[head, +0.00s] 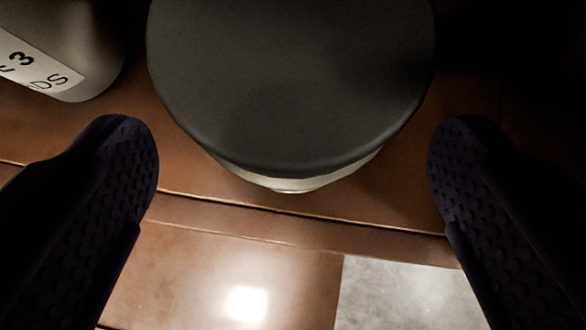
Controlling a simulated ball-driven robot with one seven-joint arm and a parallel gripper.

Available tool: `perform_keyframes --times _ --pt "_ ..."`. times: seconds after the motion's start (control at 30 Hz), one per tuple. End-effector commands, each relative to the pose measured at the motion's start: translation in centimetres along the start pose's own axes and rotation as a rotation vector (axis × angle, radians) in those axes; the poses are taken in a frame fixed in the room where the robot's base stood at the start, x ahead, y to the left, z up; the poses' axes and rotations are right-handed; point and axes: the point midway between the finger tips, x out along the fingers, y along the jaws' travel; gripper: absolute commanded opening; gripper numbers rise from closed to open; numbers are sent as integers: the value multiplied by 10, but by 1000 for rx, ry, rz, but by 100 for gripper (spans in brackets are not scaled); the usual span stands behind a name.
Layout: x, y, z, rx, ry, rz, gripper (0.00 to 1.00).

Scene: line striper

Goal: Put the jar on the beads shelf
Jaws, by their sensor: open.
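A jar with a wide dark grey lid (290,80) stands upright at the top middle of the head view. A thin strip of its pale body (290,184) shows below the lid. My gripper (292,150) is open, with one dark textured finger on each side of the jar and a gap between each finger and the lid. The jar is not gripped. I cannot make out a shelf marked beads; only part of a label shows, on another container.
A pale container (95,75) with a white label (38,65), partly reading "3" and "DS", stands at the upper left, close to the left finger. The jar rests on a brown surface (185,150) with a front edge. Below are a shiny brown area and a grey patch (400,295).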

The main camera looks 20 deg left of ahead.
Motion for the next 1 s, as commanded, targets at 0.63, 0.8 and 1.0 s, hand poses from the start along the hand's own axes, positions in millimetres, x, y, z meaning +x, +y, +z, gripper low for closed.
perform_keyframes --times 0.63,0.8,1.0 --pt "-65 0 66 -1 -1 0 94" --pt "-65 0 66 -1 -1 0 94" --pt "-65 0 66 -1 0 0 94"
